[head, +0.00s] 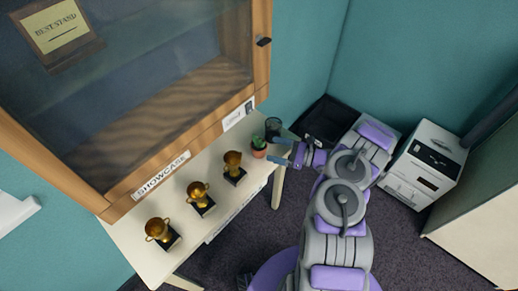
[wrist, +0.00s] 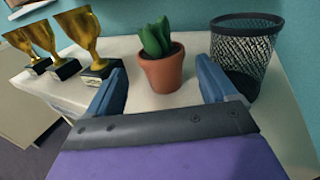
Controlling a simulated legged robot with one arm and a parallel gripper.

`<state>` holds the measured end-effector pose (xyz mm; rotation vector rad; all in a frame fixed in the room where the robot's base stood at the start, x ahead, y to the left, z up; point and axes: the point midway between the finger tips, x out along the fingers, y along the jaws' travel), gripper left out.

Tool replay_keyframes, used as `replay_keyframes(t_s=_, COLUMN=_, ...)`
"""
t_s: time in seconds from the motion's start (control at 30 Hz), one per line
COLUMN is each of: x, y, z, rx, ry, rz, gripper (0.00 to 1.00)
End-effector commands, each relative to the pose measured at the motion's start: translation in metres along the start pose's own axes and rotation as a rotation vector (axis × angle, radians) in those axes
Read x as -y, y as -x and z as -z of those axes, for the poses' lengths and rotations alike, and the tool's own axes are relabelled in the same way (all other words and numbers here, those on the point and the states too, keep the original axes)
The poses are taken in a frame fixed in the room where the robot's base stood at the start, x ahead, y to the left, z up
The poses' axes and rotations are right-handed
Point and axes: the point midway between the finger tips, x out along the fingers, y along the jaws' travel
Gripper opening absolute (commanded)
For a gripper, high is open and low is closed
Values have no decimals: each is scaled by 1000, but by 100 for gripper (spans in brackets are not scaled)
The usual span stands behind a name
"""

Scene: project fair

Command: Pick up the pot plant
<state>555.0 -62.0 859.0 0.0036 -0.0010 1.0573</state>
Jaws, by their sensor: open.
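The pot plant (wrist: 160,70) is a small green succulent in a terracotta pot. It stands upright on the white table (wrist: 195,99), and it also shows near the table's right end in the head view (head: 259,148). My gripper (wrist: 168,84) is open, with its two blue fingers apart. In the wrist view the pot lies ahead of the gap between the fingers, and nothing is held. In the head view my gripper (head: 283,151) reaches in from the right, close beside the pot.
A black mesh cup (wrist: 246,52) stands just right of the pot. Three gold trophies, the nearest one (wrist: 85,43), stand to the left. A black bin (head: 326,117) and a white printer (head: 425,163) are on the right.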

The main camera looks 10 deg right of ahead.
Motion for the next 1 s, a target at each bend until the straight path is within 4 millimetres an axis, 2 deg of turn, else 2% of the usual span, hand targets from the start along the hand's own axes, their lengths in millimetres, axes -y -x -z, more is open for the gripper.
replay_keyframes(t_s=0.1, x=-1, y=-22, z=0, rx=-2, ry=2, rz=-3, gripper=85)
replay_keyframes(t_s=0.43, x=-2, y=-50, z=2, rx=-6, ry=3, rz=-3, gripper=85)
replay_keyframes(t_s=0.7, x=1, y=-83, z=5, rx=-2, ry=1, rz=-4, gripper=85)
replay_keyframes(t_s=1.0, x=2, y=-89, z=4, rx=-3, ry=2, rz=-1, gripper=85)
